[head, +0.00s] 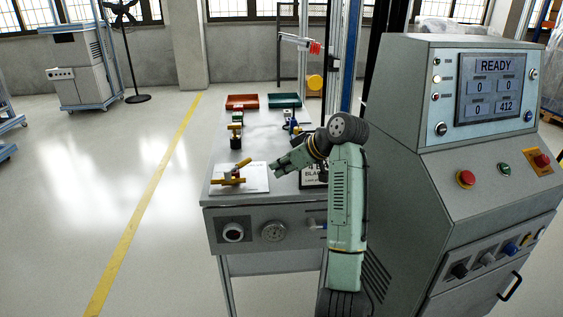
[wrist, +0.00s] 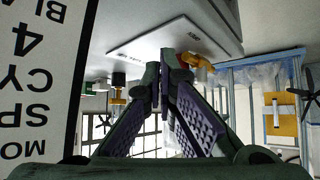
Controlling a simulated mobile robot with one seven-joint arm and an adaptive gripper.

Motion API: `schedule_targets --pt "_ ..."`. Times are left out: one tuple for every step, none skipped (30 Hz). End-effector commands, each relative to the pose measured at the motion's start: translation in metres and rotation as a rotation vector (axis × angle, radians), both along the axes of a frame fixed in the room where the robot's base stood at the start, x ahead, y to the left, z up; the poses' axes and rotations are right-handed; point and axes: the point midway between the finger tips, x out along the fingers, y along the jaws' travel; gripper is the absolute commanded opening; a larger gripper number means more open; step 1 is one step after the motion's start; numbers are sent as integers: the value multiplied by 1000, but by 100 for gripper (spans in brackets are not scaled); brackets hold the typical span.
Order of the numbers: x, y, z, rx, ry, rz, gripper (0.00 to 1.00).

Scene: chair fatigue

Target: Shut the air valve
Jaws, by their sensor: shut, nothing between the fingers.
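The air valve (head: 230,180) is a brass-coloured body with a yellow handle (head: 242,163), on a white plate (head: 258,184) at the near left of the bench. The handle slants up to the right. My gripper (head: 276,170) is just right of the handle, apart from it in the head view, with its fingers pointing left. In the wrist view, which is upside down, the fingertips (wrist: 165,62) meet with nothing between them. I cannot tell the exact gap.
A black-and-white sign (head: 312,177) stands beneath my arm and looms close in the wrist view (wrist: 40,75). A red bin (head: 242,102) and a green bin (head: 285,101) sit at the back. A console (head: 455,130) reading READY stands at the right. The floor left is clear.

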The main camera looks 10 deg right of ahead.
Motion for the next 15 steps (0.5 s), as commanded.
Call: schedule_targets --pt "5 8 -7 0 4 4 0" --pt "9 12 -11 1 4 2 0" --pt "13 16 -17 1 4 2 0" --pt "17 20 -21 1 5 2 0" --pt "20 23 -25 1 5 2 0" --pt "24 28 -30 0 3 2 0" --pt "27 32 -34 1 3 2 0" --pt "30 35 -38 1 3 2 0" --pt "35 40 -32 -1 1 3 0" --pt "38 43 -30 -1 -1 2 0" --pt "41 46 -30 -1 -1 1 0" --pt "44 50 -29 -1 1 1 0" --pt "47 52 -29 -1 -1 1 0" --pt "49 54 -29 -1 -1 1 0" --pt "51 57 -29 0 0 1 0"
